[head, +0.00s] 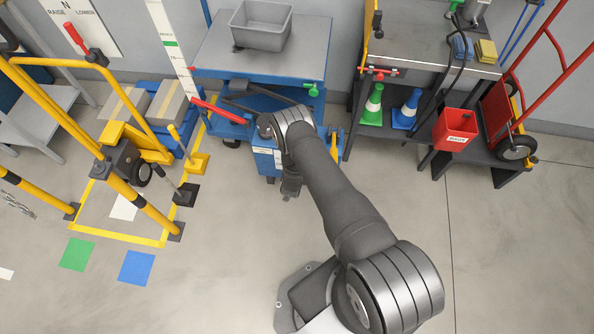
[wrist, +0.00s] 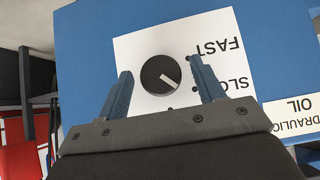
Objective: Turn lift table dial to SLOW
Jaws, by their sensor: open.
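The dial (wrist: 158,78) is a round black knob on a white label plate on the blue housing in the wrist view. Its white pointer line slants to the lower right. The words FAST (wrist: 221,47) and SLOW (wrist: 232,84) appear upside down to its right, SLOW partly covered by the right finger. My gripper (wrist: 160,67) is open, with one finger on each side of the dial, apart from it. In the head view my gripper (head: 290,186) is at the blue housing (head: 266,161) of the lift table (head: 215,62); the dial is hidden there.
A red lever (head: 218,110) sticks out left of the housing. A yellow rail frame (head: 85,120) stands at the left.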

